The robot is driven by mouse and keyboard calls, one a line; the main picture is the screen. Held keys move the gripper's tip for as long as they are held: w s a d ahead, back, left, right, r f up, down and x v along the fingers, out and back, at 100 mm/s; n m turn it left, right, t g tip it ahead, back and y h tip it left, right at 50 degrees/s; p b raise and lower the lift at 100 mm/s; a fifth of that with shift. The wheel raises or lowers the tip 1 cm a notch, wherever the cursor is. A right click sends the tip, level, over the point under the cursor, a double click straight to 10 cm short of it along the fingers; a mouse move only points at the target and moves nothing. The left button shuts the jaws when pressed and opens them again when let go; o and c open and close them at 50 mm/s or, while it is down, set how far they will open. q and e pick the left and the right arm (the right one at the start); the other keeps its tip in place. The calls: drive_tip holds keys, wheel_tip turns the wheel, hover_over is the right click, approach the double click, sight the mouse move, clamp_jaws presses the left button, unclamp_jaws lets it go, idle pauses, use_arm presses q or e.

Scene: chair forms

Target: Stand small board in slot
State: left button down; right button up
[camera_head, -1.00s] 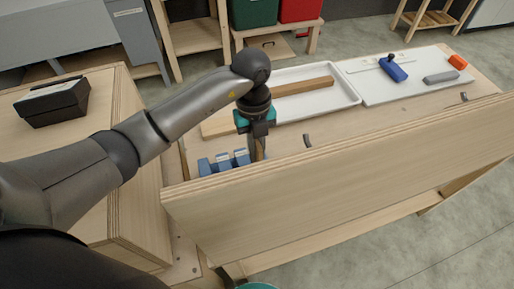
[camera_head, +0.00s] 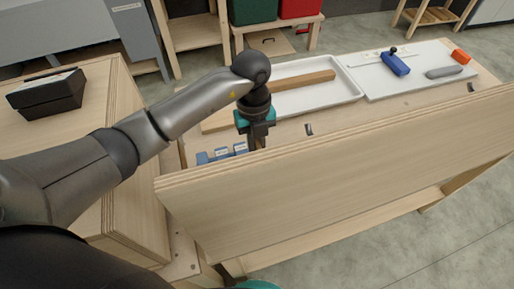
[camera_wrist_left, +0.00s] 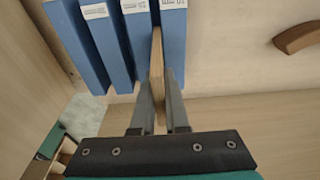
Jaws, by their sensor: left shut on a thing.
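My left gripper (camera_head: 254,143) is partly hidden behind a large upright wooden panel (camera_head: 335,180) in the head view. In the left wrist view its two fingers (camera_wrist_left: 158,118) are shut on a thin light-wood small board (camera_wrist_left: 157,70), seen edge-on. Several blue blocks with white labels (camera_wrist_left: 103,40) stand side by side there. The board's far end lies at the narrow gap between the two rightmost blocks. I cannot tell how deep it sits. The blue blocks also show in the head view (camera_head: 204,158), left of the gripper. My right gripper is not in view.
A white tray (camera_head: 353,92) holding a wooden bar (camera_head: 305,80) lies behind the gripper. A white board to its right carries a blue tool (camera_head: 395,65), a grey piece (camera_head: 444,72) and an orange block (camera_head: 461,56). A dark box (camera_head: 47,95) sits at left.

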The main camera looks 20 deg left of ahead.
use_arm(q)
drive_tip(key=shift+f, duration=0.35)
drive_tip(key=shift+s+d+f+b, duration=0.1)
drive_tip(key=shift+f+b, duration=0.2)
drive_tip(key=shift+b, duration=0.15)
